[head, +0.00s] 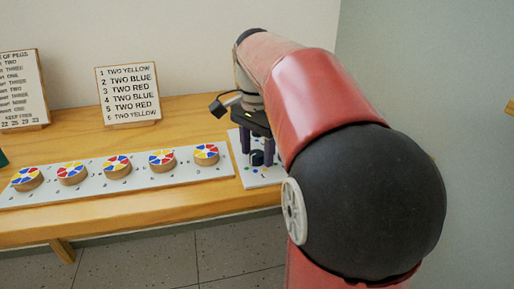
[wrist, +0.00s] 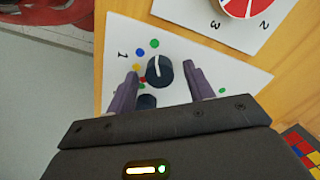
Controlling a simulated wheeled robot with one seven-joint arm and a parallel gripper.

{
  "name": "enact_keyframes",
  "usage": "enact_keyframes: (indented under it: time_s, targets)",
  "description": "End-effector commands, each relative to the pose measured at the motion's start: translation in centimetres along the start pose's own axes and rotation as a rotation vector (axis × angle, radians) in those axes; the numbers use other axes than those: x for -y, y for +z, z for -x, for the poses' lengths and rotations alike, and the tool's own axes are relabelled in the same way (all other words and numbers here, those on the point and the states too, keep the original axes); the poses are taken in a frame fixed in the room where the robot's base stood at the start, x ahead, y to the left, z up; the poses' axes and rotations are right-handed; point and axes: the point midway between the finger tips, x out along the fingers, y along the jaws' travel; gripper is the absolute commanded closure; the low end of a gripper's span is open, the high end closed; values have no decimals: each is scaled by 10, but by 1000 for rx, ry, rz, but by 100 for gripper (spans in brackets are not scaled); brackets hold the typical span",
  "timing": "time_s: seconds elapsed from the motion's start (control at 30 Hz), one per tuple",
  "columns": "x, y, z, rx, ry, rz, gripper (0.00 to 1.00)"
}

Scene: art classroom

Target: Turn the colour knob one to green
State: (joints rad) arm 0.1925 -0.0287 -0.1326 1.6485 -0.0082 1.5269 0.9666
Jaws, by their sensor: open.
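Colour knob one (wrist: 159,70) is a black round knob with a white pointer line, on a white panel (wrist: 180,35) beside a printed 1. Blue (wrist: 154,43), green (wrist: 141,50), yellow (wrist: 136,67) and red (wrist: 140,78) dots lie along its left side. My gripper (wrist: 161,71) is open, with one finger on each side of the knob and visible gaps. In the head view a dark knob (head: 257,157) shows between my fingers; my arm hides part of the panel (head: 262,178).
A second dark knob (wrist: 147,102) sits on the same panel, partly hidden by my gripper. To the left, a long white board (head: 110,182) carries several coloured dials on the wooden table (head: 180,110). A sign (head: 129,93) stands behind it. A wall is close behind.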

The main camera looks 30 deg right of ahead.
Motion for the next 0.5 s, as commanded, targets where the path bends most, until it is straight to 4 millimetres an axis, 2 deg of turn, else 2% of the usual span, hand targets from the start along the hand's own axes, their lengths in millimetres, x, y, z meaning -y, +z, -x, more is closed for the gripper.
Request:
enact_keyframes:
  time_s: [0.17, 0.27, 0.5]
  targets:
    - [0, 0, 2, 0, 0, 0, 48]
    - [0, 0, 10, -1, -1, 0, 48]
    - [1, 0, 52, -2, -2, 0, 48]
